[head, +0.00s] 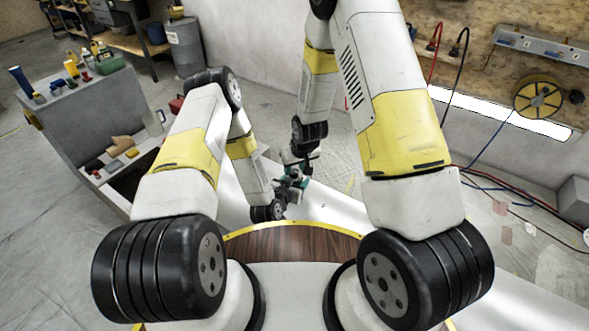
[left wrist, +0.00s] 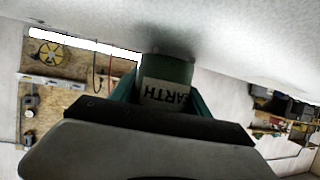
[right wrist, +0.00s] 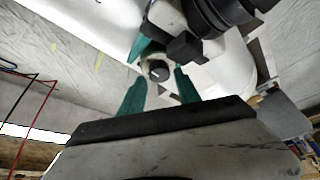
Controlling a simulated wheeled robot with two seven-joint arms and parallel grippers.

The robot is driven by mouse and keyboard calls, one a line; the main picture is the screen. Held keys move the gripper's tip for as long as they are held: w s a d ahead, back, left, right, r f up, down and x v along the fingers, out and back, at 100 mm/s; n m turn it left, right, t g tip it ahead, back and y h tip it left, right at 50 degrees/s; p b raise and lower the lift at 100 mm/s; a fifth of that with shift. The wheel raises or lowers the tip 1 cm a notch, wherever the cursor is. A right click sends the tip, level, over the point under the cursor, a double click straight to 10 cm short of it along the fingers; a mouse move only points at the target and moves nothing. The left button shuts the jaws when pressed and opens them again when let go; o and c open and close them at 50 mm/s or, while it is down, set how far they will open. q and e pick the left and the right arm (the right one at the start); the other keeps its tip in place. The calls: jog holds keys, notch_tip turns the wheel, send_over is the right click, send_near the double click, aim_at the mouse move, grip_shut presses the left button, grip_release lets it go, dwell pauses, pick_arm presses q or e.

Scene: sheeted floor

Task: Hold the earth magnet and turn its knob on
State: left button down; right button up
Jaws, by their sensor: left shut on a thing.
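The magnet's round grey knob (right wrist: 158,72) faces the right wrist camera. My right gripper (right wrist: 161,77) is open, its two teal fingers apart on either side of the knob in that view; whether they touch it I cannot tell. In the head view my right gripper (head: 297,160) is close above the magnet, and the small parts there overlap.
A grey workbench (head: 85,115) with bottles stands at the left. A yellow cable reel (head: 538,96) hangs on the right wall. Sheeted floor lies beyond the grippers.

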jog(key=v, duration=1)
jog(key=shift+r, duration=0.25)
pick_arm(q)
jog(key=shift+c, duration=2.1)
grip_release()
jog(key=shift+s+a, duration=0.1)
